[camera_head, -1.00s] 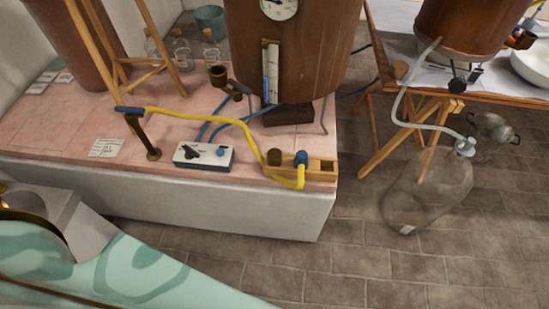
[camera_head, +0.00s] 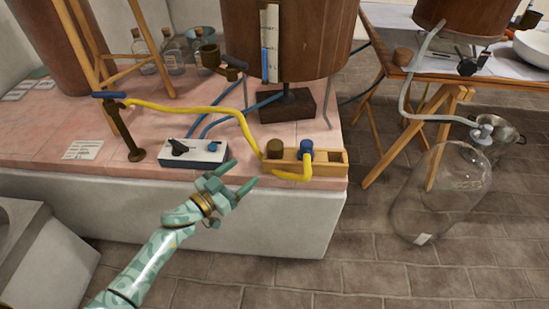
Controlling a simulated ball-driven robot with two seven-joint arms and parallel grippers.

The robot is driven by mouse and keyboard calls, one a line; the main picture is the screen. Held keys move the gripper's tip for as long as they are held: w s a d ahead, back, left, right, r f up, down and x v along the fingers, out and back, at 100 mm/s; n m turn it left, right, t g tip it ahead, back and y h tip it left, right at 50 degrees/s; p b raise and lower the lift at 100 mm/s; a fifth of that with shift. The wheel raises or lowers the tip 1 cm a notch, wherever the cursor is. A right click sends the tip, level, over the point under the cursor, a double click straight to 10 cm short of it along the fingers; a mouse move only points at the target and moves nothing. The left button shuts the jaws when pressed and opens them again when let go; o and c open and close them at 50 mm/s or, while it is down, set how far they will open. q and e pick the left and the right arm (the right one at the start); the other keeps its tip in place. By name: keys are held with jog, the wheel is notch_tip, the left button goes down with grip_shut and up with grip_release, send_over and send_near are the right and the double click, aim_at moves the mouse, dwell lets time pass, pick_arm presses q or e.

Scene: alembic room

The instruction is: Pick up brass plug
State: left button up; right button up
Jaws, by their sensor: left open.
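A dark brass plug (camera_head: 275,147) stands upright in the left part of a small wooden rack (camera_head: 340,157) at the front edge of the pink tiled bench. A blue fitting (camera_head: 306,149) with the end of a yellow hose (camera_head: 238,117) is beside it in the same rack. My left gripper (camera_head: 241,173) is open and empty, in front of the bench edge, left of the rack and a little lower in the picture than the brass plug. It appears apart from the plug. My right gripper is out of view.
A white box with a knob (camera_head: 195,152) sits left of the rack, behind my gripper. A brass post (camera_head: 125,130) holds the hose. A copper vessel (camera_head: 300,40) stands behind. A glass carboy (camera_head: 440,195) stands on the floor to the right.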

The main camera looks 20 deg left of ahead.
aim_at(270, 155)
pick_arm(q)
jog(key=x, duration=0.2)
jog(key=b+x, duration=0.1)
jog(key=x, duration=0.2)
jog(key=b+x, duration=0.1)
jog(key=x, duration=0.2)
jog(key=shift+f, duration=0.25)
jog(key=shift+w+d, duration=0.15)
jog(key=b+x, duration=0.1)
jog(key=x, duration=0.1)
jog(key=b+x, duration=0.2)
jog(key=x, duration=0.1)
jog(key=shift+d, duration=0.2)
jog(key=shift+r, duration=0.1)
jog(key=c, duration=1.1)
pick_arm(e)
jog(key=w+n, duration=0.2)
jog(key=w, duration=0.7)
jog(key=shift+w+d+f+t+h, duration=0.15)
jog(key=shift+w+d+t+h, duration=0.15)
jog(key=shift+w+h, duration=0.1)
